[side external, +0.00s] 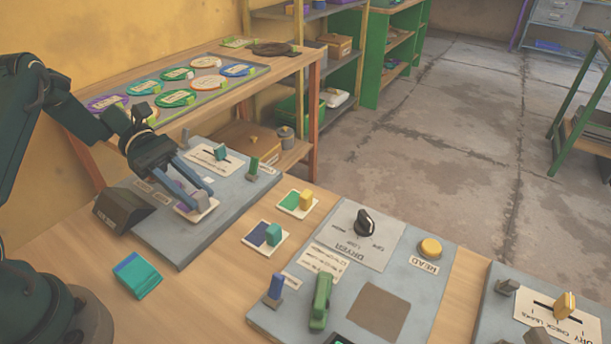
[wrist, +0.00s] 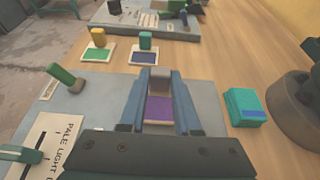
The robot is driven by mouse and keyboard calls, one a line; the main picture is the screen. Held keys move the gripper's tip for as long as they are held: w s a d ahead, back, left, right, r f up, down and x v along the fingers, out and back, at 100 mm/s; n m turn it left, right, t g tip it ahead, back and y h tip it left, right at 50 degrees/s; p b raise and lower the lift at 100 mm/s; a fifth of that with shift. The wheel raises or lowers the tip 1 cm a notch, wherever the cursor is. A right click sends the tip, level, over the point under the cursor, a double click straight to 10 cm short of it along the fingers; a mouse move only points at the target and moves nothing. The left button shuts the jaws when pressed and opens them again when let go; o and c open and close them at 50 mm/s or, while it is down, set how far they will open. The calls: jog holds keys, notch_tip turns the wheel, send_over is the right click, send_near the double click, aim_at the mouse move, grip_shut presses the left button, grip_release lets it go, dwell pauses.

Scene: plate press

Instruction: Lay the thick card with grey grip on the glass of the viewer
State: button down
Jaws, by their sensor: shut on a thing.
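The card with the grey grip (side external: 203,202) has a white border and a purple patch, and the wrist view shows its purple face (wrist: 159,109) and grey grip (wrist: 159,83). My gripper (side external: 207,192) is shut on the grey grip, its two blue fingers on either side; it also shows in the wrist view (wrist: 160,88). I cannot tell whether the card touches the panel.
A card with a yellow grip (side external: 290,203) and one with a teal grip (side external: 262,238) lie right of the viewer. A teal block (side external: 137,275) lies in front. A dark box (side external: 123,210) and a green lever (side external: 253,168) stand on the panel. The dryer panel (side external: 400,310) is further right.

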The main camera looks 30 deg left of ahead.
jog(key=shift+f, duration=0.55)
dwell(0.5)
jog(key=c, duration=0.5)
grip_release()
jog(key=shift+c, duration=0.2)
jog(key=shift+v, duration=2.6)
